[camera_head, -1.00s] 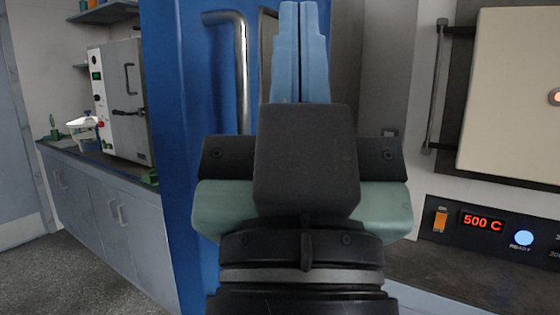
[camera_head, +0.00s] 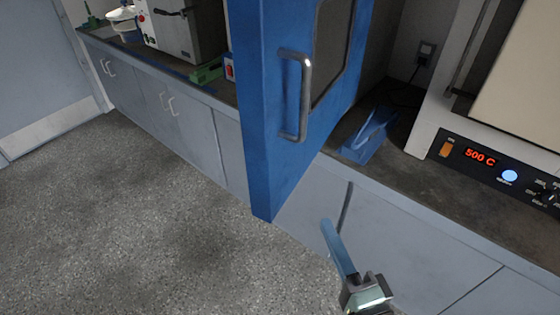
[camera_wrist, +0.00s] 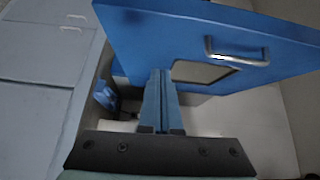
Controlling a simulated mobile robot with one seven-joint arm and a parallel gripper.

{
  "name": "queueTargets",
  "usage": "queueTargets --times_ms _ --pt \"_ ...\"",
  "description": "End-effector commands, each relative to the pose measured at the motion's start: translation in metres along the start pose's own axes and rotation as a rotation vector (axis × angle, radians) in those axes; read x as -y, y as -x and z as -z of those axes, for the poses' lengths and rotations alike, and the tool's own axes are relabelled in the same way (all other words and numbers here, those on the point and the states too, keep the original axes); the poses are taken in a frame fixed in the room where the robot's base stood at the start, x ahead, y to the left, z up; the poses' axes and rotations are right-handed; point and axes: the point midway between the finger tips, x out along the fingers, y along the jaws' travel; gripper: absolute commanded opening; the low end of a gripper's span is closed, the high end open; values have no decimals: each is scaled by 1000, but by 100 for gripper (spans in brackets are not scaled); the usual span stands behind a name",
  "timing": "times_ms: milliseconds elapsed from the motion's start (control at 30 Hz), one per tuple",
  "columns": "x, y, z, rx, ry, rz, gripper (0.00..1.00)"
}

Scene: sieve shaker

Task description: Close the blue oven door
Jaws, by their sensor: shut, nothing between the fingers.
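The blue oven door (camera_head: 262,120) stands swung open, jutting out over the counter's front edge. A metal bar handle (camera_head: 304,98) and a dark window (camera_head: 343,45) are on its face. In the wrist view the door (camera_wrist: 150,35) spans the top, with its handle (camera_wrist: 237,55) at upper right. My gripper (camera_head: 328,225) is low in front of the cabinets, below and right of the door, apart from the handle. In the wrist view its blue fingers (camera_wrist: 158,78) are together and empty, with the door beyond them. The oven body is mostly hidden behind the door.
A white furnace (camera_head: 530,60) with a panel reading 500 C (camera_head: 480,156) stands at right. A blue object (camera_head: 370,135) lies on the counter (camera_head: 400,170) beside the door. A grey instrument (camera_head: 185,35) stands at upper left. The floor (camera_head: 150,225) at left is clear.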

Motion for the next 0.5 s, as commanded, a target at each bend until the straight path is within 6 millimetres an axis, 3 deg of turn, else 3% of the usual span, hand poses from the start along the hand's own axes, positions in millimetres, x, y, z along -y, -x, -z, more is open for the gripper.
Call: queueTargets --times_ms 167,267,500 --pt "-1 1 0 2 -55 3 0" --pt "0 -12 -1 5 -53 6 0" --pt "2 -62 -1 5 -50 5 0"
